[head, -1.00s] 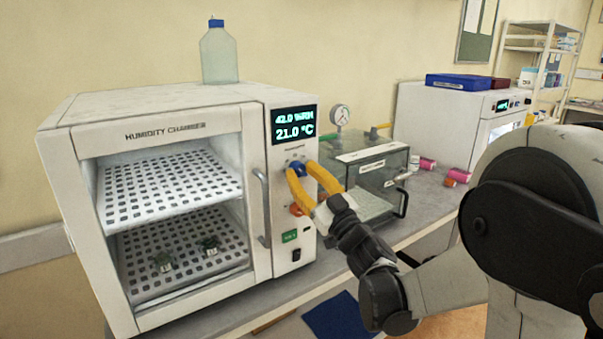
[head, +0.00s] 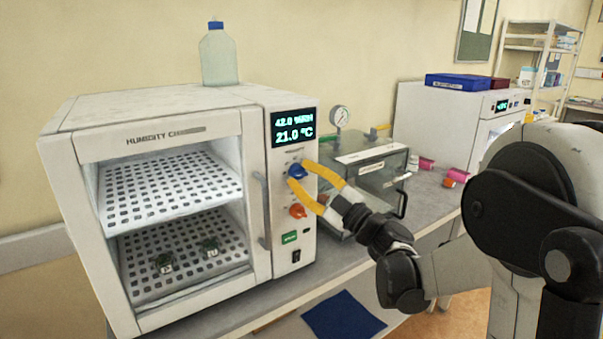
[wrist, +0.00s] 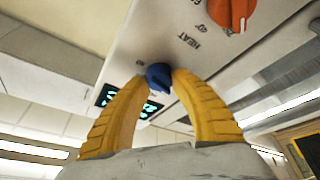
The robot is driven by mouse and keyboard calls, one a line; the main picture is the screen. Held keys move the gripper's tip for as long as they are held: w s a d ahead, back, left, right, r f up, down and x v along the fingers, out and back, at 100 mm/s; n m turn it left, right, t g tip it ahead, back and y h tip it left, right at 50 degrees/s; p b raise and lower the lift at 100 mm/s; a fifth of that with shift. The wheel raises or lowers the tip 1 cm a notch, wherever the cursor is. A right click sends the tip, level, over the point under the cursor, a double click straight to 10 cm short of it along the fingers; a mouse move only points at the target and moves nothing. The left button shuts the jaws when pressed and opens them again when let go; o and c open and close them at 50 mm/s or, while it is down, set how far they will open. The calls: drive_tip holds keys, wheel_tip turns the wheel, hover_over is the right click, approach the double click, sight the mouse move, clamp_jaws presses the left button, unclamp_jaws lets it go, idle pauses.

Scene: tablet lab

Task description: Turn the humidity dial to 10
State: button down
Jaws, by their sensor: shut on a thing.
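The humidity chamber (head: 253,130) stands on the bench at the left. Its display (head: 293,128) reads about 42.0 %RH and 21.0 °C. The blue humidity dial (head: 297,171) is on the panel under the display; it also shows in the wrist view (wrist: 158,77). My gripper (head: 302,173) has its yellow fingers on either side of the blue dial and is shut on it. In the wrist view the fingertips (wrist: 160,80) touch the dial's sides. The dial's scale marks are too small or hidden to read.
An orange dial (head: 297,211) sits below the blue one, close under my lower finger. A green switch (head: 290,237) is lower down. The door handle (head: 262,210) stands out at left. A clear-sided box (head: 365,165) with a gauge is just right of the chamber.

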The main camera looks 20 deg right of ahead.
drive_tip(key=shift+r+n+g+y+p, duration=0.1)
drive_tip(key=shift+n+g+y+p, duration=0.35)
drive_tip(key=shift+n, duration=0.95)
drive_tip(key=shift+g, duration=0.25)
drive_tip(key=c, duration=1)
unclamp_jaws()
drive_tip(key=v, duration=1.2)
